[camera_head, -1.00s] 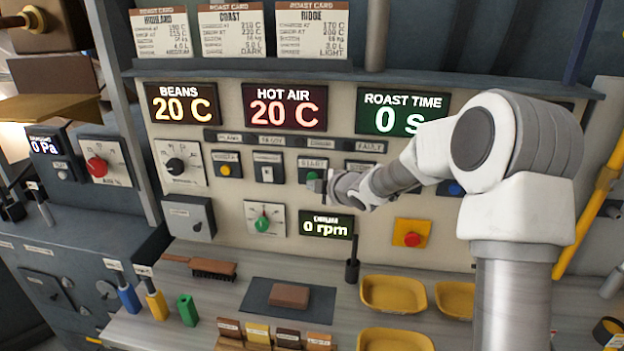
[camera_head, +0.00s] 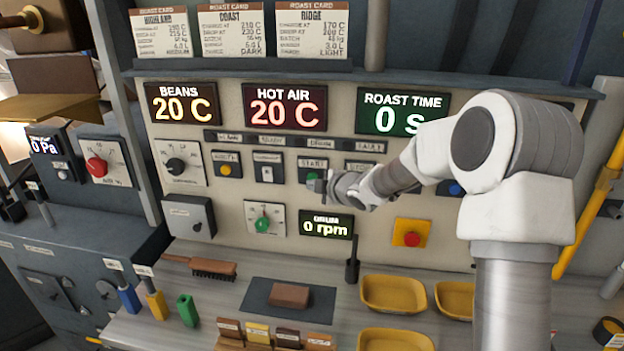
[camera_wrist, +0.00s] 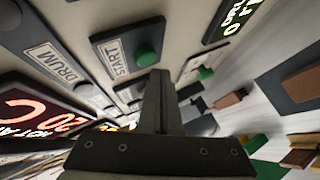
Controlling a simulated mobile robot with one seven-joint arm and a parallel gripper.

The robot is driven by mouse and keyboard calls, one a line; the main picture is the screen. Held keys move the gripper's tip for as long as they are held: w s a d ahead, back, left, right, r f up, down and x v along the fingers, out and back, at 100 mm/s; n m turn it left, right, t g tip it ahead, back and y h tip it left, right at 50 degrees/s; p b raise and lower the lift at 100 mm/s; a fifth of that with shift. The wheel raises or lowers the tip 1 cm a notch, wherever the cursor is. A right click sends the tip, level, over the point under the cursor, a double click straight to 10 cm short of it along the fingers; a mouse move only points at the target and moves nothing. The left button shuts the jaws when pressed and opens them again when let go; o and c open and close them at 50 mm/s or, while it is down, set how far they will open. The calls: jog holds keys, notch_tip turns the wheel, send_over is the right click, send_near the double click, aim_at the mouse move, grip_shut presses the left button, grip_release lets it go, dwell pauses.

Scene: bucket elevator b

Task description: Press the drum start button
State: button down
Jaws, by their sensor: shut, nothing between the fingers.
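The green start button (camera_head: 311,175) sits on a dark plate labelled START on the upright control panel. It also shows in the wrist view (camera_wrist: 149,55), on its dark plate beside the START label (camera_wrist: 114,57). My gripper (camera_head: 318,186) is in front of the panel, with its tip at the lower right of this button. In the wrist view my shut, empty fingers (camera_wrist: 160,74) point toward the panel, their tips just below the green button. I cannot tell whether they touch it. The drum display (camera_head: 326,225) reads 0 rpm.
A yellow button (camera_head: 225,170) and a white switch (camera_head: 267,174) are left of the start button. A red stop-type button (camera_head: 413,239) on a yellow plate is at lower right. A green-knobbed dial (camera_head: 263,224) is below left. Yellow trays (camera_head: 392,294) stand on the counter.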

jog(key=shift+w, duration=0.15)
jog(key=shift+w, duration=0.25)
jog(key=shift+w+d+p, duration=0.15)
jog(key=shift+w+p, duration=0.3)
jog(key=shift+p, duration=0.05)
dwell(0.8)
dwell(0.4)
jog(key=shift+s+b, duration=0.7)
jog(key=shift+s, duration=0.15)
jog(key=s+b, duration=0.1)
jog(key=s, duration=0.1)
jog(key=s+a+b, duration=0.1)
jog(key=s+b, duration=0.1)
jog(key=s, duration=0.1)
jog(key=shift+a, duration=0.15)
